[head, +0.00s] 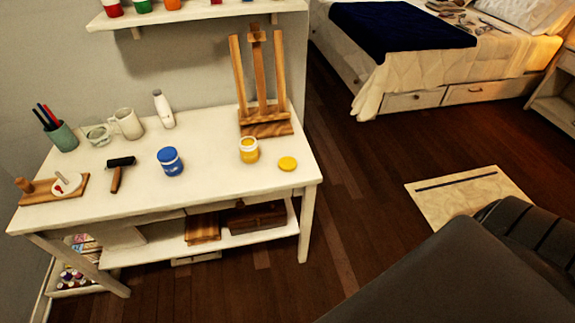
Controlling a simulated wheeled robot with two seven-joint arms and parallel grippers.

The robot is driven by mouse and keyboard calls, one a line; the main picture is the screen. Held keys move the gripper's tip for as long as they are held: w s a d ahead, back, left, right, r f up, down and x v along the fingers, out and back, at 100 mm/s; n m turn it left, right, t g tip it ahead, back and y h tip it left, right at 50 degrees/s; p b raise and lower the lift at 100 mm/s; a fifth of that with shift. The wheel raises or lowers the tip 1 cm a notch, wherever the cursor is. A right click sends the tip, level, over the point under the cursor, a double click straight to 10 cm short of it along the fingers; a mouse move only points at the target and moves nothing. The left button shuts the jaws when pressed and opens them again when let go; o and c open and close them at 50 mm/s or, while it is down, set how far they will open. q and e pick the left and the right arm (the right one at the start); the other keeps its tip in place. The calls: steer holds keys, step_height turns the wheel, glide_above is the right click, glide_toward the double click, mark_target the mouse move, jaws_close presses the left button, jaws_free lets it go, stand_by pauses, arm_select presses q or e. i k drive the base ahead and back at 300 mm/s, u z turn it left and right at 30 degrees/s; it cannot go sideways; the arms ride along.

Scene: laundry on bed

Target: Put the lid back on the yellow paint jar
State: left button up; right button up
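The yellow paint jar (249,151) stands upright and open on the white table, with yellow paint showing at its top. A round yellow lid (287,163) lies flat on the table just to the right of the jar, apart from it, near the table's right end. Neither of my grippers shows in the head view. A dark part of my own body fills the lower right corner.
A blue jar (170,161) stands left of the yellow jar. A wooden easel (264,122) is behind it. The table's front right is clear.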

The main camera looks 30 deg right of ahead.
mark_target(248, 145)
steer(key=u, duration=0.7)
steer(key=i, duration=0.35)
steer(key=z, duration=0.65)
